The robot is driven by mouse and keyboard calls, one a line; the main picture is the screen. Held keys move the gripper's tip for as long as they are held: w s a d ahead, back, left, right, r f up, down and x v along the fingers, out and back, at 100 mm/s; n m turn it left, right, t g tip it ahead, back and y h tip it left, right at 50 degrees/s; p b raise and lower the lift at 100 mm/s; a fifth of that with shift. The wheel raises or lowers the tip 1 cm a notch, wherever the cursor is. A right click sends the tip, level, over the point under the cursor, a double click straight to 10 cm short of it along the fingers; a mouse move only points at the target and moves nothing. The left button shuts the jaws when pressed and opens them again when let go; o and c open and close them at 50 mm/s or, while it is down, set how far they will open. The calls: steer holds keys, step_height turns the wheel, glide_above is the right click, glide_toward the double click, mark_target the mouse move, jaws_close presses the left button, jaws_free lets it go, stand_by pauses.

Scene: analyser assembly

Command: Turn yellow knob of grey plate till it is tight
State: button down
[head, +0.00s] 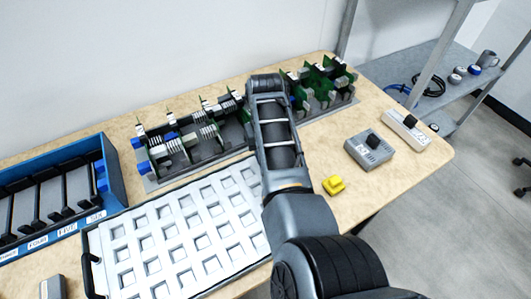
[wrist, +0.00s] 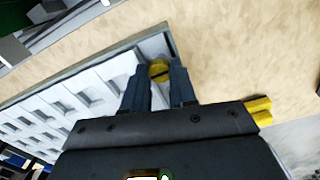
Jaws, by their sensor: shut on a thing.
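The grey plate is the pale tray with rows of square pockets (head: 97,241), lying flat on the table. In the wrist view its corner and edge (wrist: 95,62) show on the left. A round yellow knob with a dark slot (wrist: 159,71) sits at that corner. My gripper (wrist: 160,80) is shut on the yellow knob, with one finger on each side of it. In the head view my arm covers the knob and the gripper. A second yellow piece (head: 334,185) lies loose on the table right of my arm and also shows in the wrist view (wrist: 259,110).
Green circuit-board assemblies (head: 190,140) stand behind the plate, with others (head: 320,85) at the far right. A blue rack (head: 50,185) is at the left. A grey box (head: 369,150) and a white block (head: 406,128) stand at the right. Table around the loose yellow piece is clear.

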steer(key=shift+w+r, duration=0.2)
steer(key=shift+r, duration=0.1)
steer(key=c, duration=1.2)
jaws_free()
steer(key=o, duration=0.3)
steer(key=shift+s+f, duration=0.15)
steer(key=shift+f, duration=0.05)
steer(key=shift+r+b, duration=0.4)
steer(key=shift+r, duration=3.55)
